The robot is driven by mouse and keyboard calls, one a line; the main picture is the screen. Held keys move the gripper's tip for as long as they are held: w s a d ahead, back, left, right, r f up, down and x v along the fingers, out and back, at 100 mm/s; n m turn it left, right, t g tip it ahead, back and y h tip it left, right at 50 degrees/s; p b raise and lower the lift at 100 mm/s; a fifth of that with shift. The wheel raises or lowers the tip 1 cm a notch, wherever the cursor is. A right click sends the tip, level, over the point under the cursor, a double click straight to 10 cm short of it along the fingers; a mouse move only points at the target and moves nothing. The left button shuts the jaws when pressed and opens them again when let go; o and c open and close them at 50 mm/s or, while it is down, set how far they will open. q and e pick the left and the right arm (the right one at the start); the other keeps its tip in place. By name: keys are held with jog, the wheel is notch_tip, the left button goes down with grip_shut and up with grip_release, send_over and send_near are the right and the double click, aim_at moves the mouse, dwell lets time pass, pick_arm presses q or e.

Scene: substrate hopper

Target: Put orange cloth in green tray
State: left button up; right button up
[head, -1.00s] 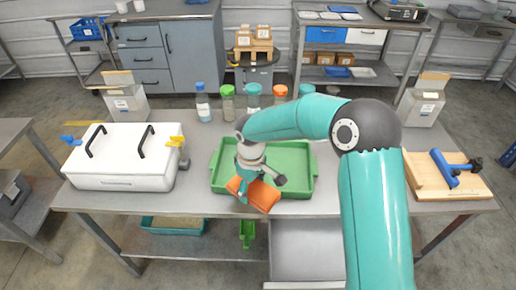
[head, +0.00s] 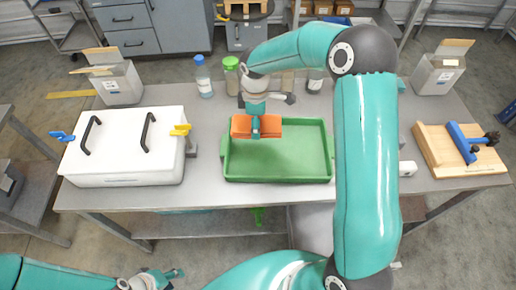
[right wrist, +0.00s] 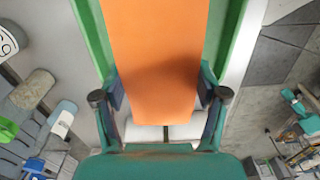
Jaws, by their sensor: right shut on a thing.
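The orange cloth (head: 268,127) is a folded block held in my right gripper (head: 256,132). It is over the back left part of the green tray (head: 280,178) and hides part of its back rim. I cannot tell whether it touches the tray. In the right wrist view the cloth (right wrist: 155,60) runs between my right fingers (right wrist: 165,112), with green tray (right wrist: 227,35) on both sides. The tray's visible floor is bare. My left gripper (head: 172,277) is at the bottom left, in front of the table, with no object visible in it. Its opening is unclear.
A white lidded box (head: 125,165) with blue and yellow clips stands left of the tray. Several bottles, one green-capped (head: 231,75), stand behind it. A wooden board (head: 440,150) with a blue clamp is at the right. Open cartons (head: 118,85) stand at the back corners.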

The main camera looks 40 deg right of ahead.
jog(key=b, duration=0.3)
send_over(256, 151)
notch_tip(256, 151, down, 7)
jog(key=shift+w+r, duration=0.1)
pick_arm(q)
notch_tip(256, 151, down, 8)
jog(key=b, duration=0.3)
jog(key=shift+b, duration=0.3)
pick_arm(e)
jog(key=shift+f, duration=2.55)
pick_arm(q)
jog(key=shift+f, duration=0.1)
pick_arm(e)
jog(key=shift+f, duration=0.2)
jog(key=o, duration=1.1)
jog(key=shift+o, duration=0.2)
jog(key=shift+r, duration=0.1)
